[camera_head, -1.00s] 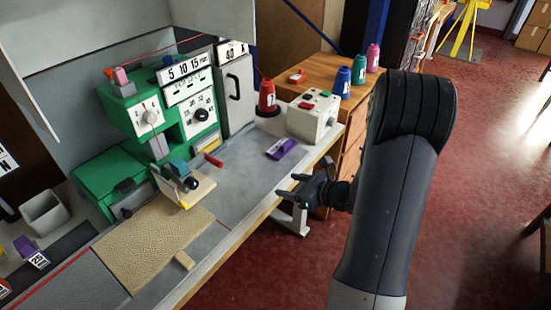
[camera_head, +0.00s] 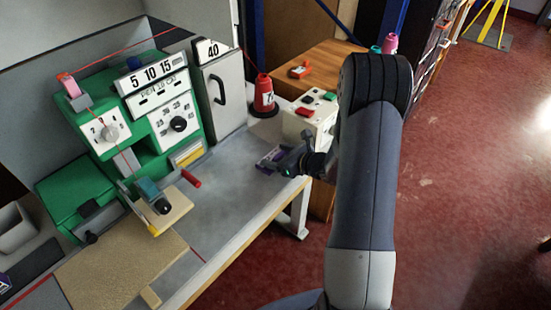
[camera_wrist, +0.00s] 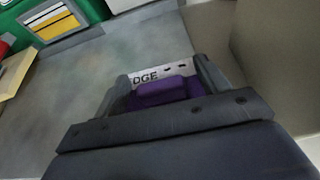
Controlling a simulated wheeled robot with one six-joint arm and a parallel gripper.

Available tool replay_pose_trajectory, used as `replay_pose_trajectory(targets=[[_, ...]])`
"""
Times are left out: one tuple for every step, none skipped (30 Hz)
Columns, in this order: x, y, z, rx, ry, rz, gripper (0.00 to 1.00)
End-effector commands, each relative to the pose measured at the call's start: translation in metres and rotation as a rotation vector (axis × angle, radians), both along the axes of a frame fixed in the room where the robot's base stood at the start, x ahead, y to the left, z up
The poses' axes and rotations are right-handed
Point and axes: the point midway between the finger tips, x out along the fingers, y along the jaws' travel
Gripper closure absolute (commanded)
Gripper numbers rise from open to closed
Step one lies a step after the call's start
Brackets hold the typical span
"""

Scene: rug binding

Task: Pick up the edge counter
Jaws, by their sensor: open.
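The edge counter is a small purple block with a white face on which "DGE" can be read. It sits on the grey bench top near the front edge, partly behind my gripper in the head view (camera_head: 269,156). In the wrist view the counter (camera_wrist: 165,92) shows between my two fingers. My gripper (camera_head: 276,163) is open, with its fingers at either side of the counter; it also shows in the wrist view (camera_wrist: 163,85). I cannot tell whether the fingers touch it. The counter's lower part is hidden by the gripper.
A grey-white box with red and green buttons (camera_head: 305,125) stands close behind my gripper, to the right. A red thread cone (camera_head: 264,98) is further back. The green sewing machine (camera_head: 165,115) stands left. Bare bench top (camera_head: 225,190) lies between the machine and my gripper.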

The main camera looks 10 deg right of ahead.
Motion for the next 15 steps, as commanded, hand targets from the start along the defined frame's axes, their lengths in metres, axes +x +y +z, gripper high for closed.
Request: replay_pose_trajectory(targets=[[-0.0002, -0.0001, 0.0, 0.0, 0.0, 0.0, 0.29], [-0.0002, -0.0001, 0.0, 0.0, 0.0, 0.0, 0.3], [-0.0003, -0.0002, 0.0, 0.0, 0.0, 0.0, 0.33], [-0.0003, -0.0002, 0.0, 0.0, 0.0, 0.0, 0.36], [-0.0003, -0.0002, 0.0, 0.0, 0.0, 0.0, 0.38], [-0.0003, -0.0002, 0.0001, 0.0, 0.0, 0.0, 0.41], [-0.0003, -0.0002, 0.0001, 0.0, 0.0, 0.0, 0.44], [-0.0003, -0.0002, 0.0001, 0.0, 0.0, 0.0, 0.46], [-0.0003, -0.0002, 0.0001, 0.0, 0.0, 0.0, 0.5], [-0.0004, -0.0003, 0.0001, 0.0, 0.0, 0.0, 0.52], [-0.0004, -0.0003, 0.0001, 0.0, 0.0, 0.0, 0.54], [-0.0004, -0.0003, 0.0001, 0.0, 0.0, 0.0, 0.58], [-0.0004, -0.0003, 0.0002, 0.0, 0.0, 0.0, 0.6], [-0.0004, -0.0003, 0.0001, 0.0, 0.0, 0.0, 0.63], [-0.0004, -0.0003, 0.0001, 0.0, 0.0, 0.0, 0.66]])
